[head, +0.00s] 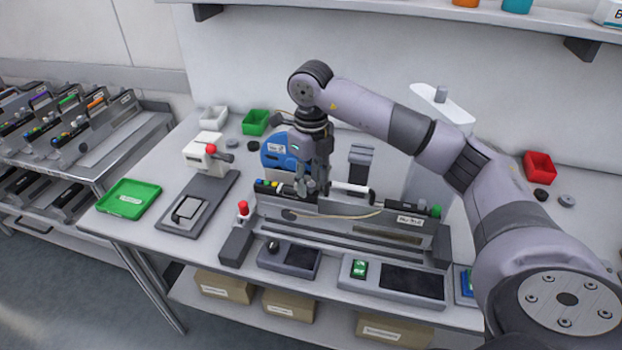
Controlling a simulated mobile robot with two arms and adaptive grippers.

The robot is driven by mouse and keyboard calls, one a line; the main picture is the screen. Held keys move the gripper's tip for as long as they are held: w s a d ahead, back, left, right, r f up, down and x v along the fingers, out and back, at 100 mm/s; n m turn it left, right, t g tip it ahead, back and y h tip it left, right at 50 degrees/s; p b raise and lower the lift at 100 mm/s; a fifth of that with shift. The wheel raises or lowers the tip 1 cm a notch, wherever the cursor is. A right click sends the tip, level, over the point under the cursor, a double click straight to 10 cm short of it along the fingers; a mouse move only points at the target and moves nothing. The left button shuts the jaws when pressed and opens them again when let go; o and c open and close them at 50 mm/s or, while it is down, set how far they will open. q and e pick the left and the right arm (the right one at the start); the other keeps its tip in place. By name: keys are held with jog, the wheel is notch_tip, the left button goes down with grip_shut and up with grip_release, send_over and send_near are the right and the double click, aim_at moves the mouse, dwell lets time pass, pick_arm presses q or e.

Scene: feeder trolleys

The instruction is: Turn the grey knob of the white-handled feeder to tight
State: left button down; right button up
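The white-handled feeder (345,207) lies in a grey fixture in the middle of the table. Its white handle (354,188) shows just right of my gripper. Small coloured buttons (270,185) sit at its left end, and a label and a green end piece show at its right end. My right gripper (314,190) points down at the feeder's top, between the buttons and the handle. Its fingers are small and dark here, so I cannot tell whether they are open or touching anything. I cannot make out the grey knob for certain; the gripper may hide it. My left gripper is out of view.
A blue reel (279,152) stands behind the feeder. A red-topped post (243,209) rises at the fixture's left. A white device with a red ball (205,155) and a green tray (129,199) are further left. A trolley of feeders (125,135) stands at far left. A shelf (420,14) overhangs the back.

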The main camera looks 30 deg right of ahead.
aim_at(312, 184)
jog(key=shift+r, duration=0.15)
notch_tip(312, 184, up, 12)
dwell(0.4)
dwell(0.3)
